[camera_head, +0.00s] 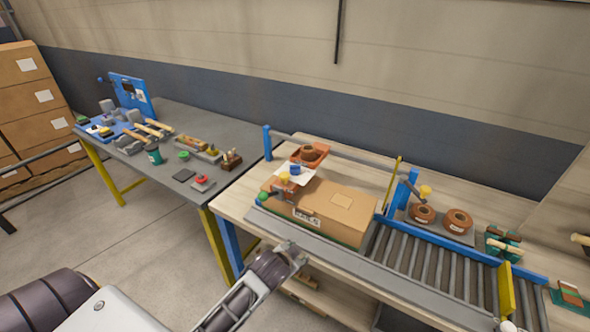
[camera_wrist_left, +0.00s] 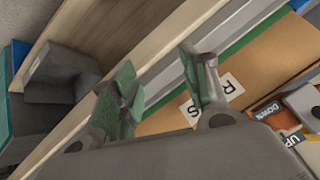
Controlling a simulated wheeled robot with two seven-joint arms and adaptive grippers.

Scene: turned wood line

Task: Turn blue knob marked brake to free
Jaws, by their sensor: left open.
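A small blue knob-like part (camera_head: 295,168) stands on a white plate (camera_head: 304,175) at the back of the brown box-shaped unit (camera_head: 330,205); its marking is too small to read. A white label (camera_head: 306,217) is on the unit's front face; only part of its lettering shows in the left wrist view (camera_wrist_left: 231,85). My left gripper (camera_head: 297,252) is in front of the unit's front edge, apart from the blue part. In the left wrist view its green-padded fingers (camera_wrist_left: 165,92) are spread and empty. My right gripper is not in view.
Blue "DOWN" (camera_wrist_left: 267,110) and orange "UP" (camera_wrist_left: 291,137) labels sit beside a grey part. A roller conveyor (camera_head: 432,270) lies right of the unit. An orange tray (camera_head: 310,153) is behind. A grey table (camera_head: 200,125) with tools stands left.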

